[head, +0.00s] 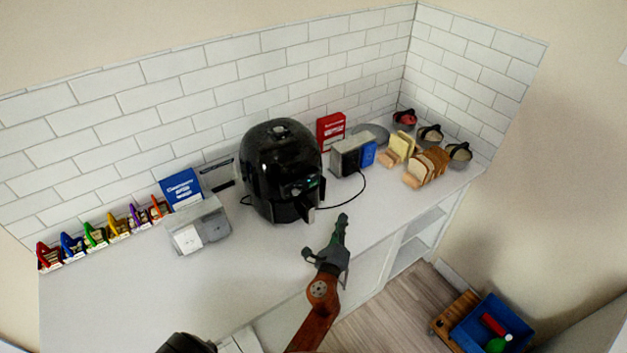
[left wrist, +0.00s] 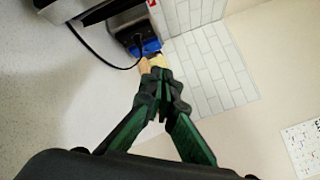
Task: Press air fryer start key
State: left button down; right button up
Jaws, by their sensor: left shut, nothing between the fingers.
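The black air fryer (head: 272,160) stands upright on the white counter, near the tiled wall. Its front control panel (head: 303,186) shows a faint greenish area; single keys, including the start key, are too small to make out. Its handle juts out below the panel. My left gripper (head: 341,220) is in front and to the right of the air fryer, over the counter's front part, apart from it. In the left wrist view, its dark green fingers (left wrist: 165,75) come together at the tips with nothing between them.
A black cord (head: 362,190) curves over the counter right of the air fryer. A toaster (head: 347,156), bread slices (head: 425,168) and bowls stand further right. A grey double-lidded container (head: 200,228) and several coloured items stand left. The counter's front middle is clear.

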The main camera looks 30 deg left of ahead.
aim_at(314, 184)
pick_arm(q)
jog(key=shift+y, duration=0.7)
jog(key=a+r, duration=0.2)
jog(key=r, duration=0.1)
jog(key=a+r, duration=0.1)
jog(key=shift+s+r+p, duration=0.15)
jog(key=shift+r+p, duration=0.15)
jog(key=shift+r, duration=0.05)
pick_arm(e)
jog(key=shift+r, duration=0.6)
jog(key=shift+w, duration=0.1)
